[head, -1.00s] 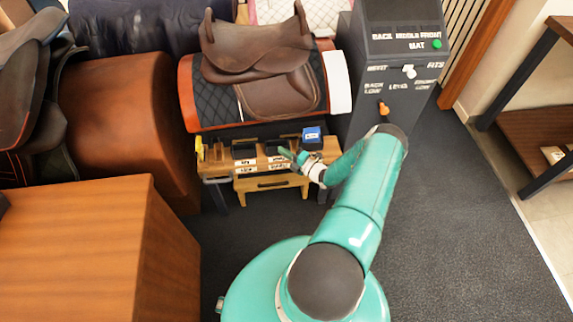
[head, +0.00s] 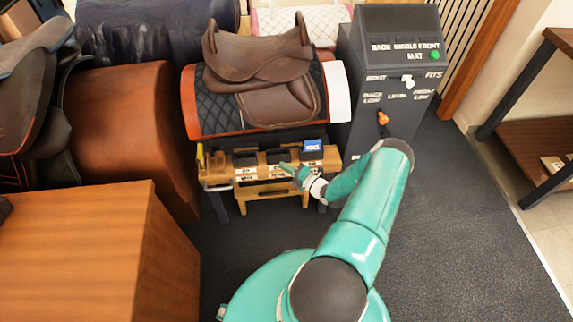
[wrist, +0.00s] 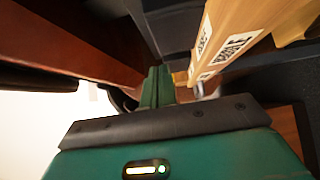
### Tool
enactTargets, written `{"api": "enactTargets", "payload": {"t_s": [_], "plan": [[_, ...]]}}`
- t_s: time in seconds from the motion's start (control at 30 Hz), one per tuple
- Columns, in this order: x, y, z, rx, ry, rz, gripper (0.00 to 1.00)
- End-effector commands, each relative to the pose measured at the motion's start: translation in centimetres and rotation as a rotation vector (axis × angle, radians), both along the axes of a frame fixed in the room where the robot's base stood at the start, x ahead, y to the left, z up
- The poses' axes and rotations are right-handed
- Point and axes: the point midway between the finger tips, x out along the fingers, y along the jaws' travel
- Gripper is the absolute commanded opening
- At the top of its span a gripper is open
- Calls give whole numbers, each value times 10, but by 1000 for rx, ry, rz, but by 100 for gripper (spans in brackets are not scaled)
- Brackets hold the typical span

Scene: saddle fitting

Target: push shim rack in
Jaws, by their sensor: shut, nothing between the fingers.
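The shim rack (head: 247,177) is a light wooden tray with dark compartments and white labels along its front, low in front of the saddle stand. A blue block (head: 312,146) sits in or on its right end. My gripper (head: 289,169) is at the rack's front face, right of its middle. In the wrist view my shut green fingers (wrist: 158,86) are empty and point past the labelled wood (wrist: 240,38), which fills the upper right. I cannot tell whether the fingertips touch the rack.
A brown saddle (head: 262,65) lies on the padded stand above the rack. A dark control box (head: 385,75) with an orange knob stands to the right. A wooden block (head: 90,250) fills the lower left. Dark floor (head: 450,220) at the right is clear.

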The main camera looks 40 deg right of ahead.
Motion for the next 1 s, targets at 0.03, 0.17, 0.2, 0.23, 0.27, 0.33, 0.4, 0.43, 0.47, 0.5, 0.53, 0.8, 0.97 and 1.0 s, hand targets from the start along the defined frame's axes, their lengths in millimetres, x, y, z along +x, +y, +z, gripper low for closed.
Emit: {"api": "enactTargets", "payload": {"t_s": [0.03,0.17,0.2,0.23,0.27,0.33,0.4,0.43,0.47,0.5,0.53,0.8,0.97,1.0], "plan": [[-2,3,0,3,1,2,0],[-26,-3,-1,2,2,1,0],[-33,-5,-1,3,3,2,0],[-39,-6,-1,3,2,2,0],[-45,-7,-1,3,2,2,0],[-58,-10,-1,2,2,3,0],[-70,-12,-1,2,0,4,0],[-75,-13,-1,2,1,4,0],[-79,-15,-1,2,1,3,0],[-84,-16,-1,2,1,3,0],[-88,-16,-1,2,1,4,0],[-97,-17,-1,2,0,5,0],[-97,-17,1,-5,0,12,0],[-95,-16,4,-18,0,23,0]]}}
